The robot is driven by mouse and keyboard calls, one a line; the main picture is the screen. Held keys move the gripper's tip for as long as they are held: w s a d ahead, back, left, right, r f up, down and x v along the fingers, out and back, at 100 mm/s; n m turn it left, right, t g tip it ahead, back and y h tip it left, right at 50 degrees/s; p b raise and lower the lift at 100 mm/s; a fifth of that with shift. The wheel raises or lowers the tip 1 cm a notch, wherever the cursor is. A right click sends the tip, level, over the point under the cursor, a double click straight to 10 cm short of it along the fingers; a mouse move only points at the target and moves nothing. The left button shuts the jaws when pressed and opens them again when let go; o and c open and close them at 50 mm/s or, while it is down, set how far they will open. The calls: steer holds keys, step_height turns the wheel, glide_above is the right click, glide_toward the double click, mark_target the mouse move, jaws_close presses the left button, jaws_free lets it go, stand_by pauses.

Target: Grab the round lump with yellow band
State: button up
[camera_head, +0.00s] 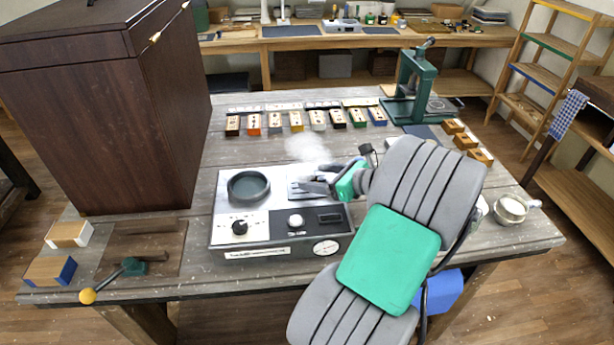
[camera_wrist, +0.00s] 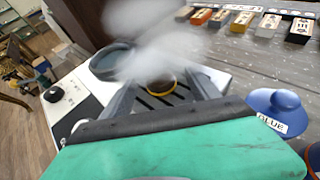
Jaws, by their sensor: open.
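A round dark lump with a yellow band (camera_wrist: 161,85) sits on the slotted plate (camera_wrist: 178,97) of the bench unit (camera_head: 265,218) in the wrist view. White vapour partly veils it. My gripper (camera_wrist: 163,88) is open, with one finger on either side of the lump in that view. I cannot tell whether the fingers touch it. In the head view my gripper (camera_head: 312,184) reaches in from the right, low over the slotted plate. The lump cannot be made out there, behind the gripper and the vapour.
A round dark bowl (camera_head: 249,186) is left of the plate. A blue lidded pot (camera_wrist: 278,111) stands right of my gripper. A dark wooden cabinet (camera_head: 105,115) blocks the left. Several coloured blocks (camera_head: 296,121) line the back, near a green press (camera_head: 416,88).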

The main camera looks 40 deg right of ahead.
steer(key=shift+x, duration=0.95)
steer(key=shift+s, duration=0.1)
jaws_close()
steer(key=shift+r, duration=0.1)
